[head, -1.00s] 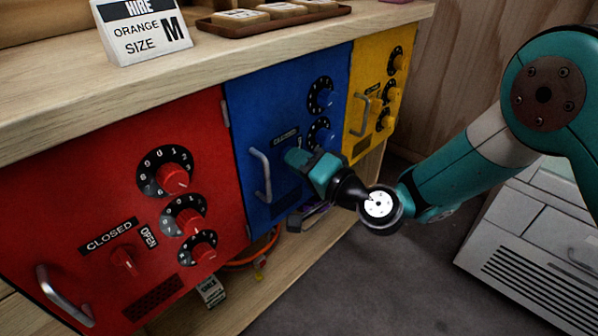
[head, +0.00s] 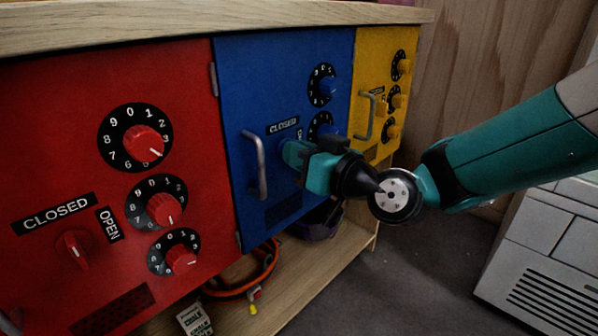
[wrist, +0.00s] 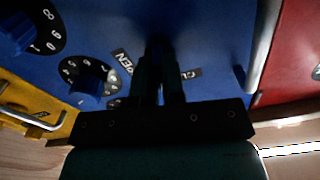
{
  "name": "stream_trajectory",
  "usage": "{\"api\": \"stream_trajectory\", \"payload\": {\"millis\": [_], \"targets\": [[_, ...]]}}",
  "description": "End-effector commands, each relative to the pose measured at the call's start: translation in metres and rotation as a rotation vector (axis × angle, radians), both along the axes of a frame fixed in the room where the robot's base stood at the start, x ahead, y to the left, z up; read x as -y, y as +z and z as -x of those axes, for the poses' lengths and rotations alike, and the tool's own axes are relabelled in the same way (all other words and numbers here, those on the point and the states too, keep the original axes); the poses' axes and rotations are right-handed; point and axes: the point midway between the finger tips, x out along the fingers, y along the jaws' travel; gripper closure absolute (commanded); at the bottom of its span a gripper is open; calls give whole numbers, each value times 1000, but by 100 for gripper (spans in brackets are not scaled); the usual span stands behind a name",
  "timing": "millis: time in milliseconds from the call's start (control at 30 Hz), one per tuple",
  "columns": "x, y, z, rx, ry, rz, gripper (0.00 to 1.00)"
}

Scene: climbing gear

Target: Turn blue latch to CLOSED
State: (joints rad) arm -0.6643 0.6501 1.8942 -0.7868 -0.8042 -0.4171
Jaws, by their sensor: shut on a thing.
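The blue door (head: 245,80) is the middle one of a row of three. In the wrist view, my gripper (wrist: 158,62) is shut on the blue latch (wrist: 157,45), a dark knob between the fingertips. The OPEN label (wrist: 122,62) and part of the CLOSED label (wrist: 191,73) lie on either side of the fingers. The latch's pointing direction is too dark to tell, and the head view hides the latch.
A red door (head: 60,130) with its own latch (head: 74,250) and dials is at left. A yellow door (head: 372,60) is at right. Blue dials (head: 323,85) sit close to my gripper. An orange loop (head: 255,275) lies on the shelf below. Grey drawers (head: 560,240) stand at right.

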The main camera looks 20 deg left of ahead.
Motion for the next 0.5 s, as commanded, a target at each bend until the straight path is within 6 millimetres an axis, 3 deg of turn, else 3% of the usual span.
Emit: {"api": "stream_trajectory", "payload": {"millis": [500], "targets": [[-1,-1,1,197,2,81,100]]}}
